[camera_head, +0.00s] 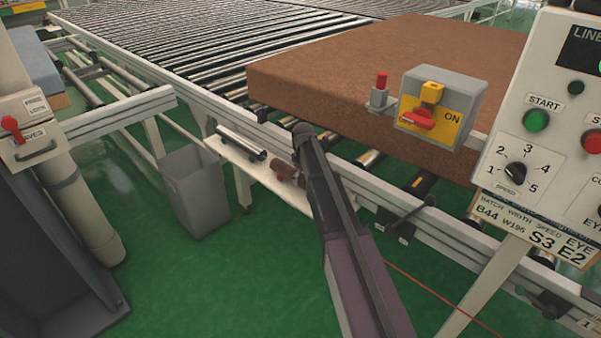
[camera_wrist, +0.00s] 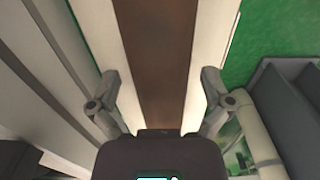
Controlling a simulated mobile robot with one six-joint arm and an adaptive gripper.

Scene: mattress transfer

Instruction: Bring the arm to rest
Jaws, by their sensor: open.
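My arm (camera_head: 345,235) reaches up from the bottom of the head view, over the conveyor's near side rail. My gripper is not made out in the head view. In the wrist view my gripper (camera_wrist: 160,75) is open, its two fingers wide apart. A long brown strip (camera_wrist: 155,40) with pale bands on both sides shows between and beyond the fingers. I cannot tell whether the fingers touch anything. In the head view a brown roller (camera_head: 285,172) and a metal roller (camera_head: 240,143) lie on the pale shelf (camera_head: 270,185), just left of my arm.
A brown mattress (camera_head: 330,75) lies on the roller conveyor (camera_head: 190,50). A switch box (camera_head: 445,105) and a control panel (camera_head: 530,140) stand at the right. A grey bin (camera_head: 195,195) stands on the green floor at the left. Open floor (camera_head: 220,290) shows at lower left.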

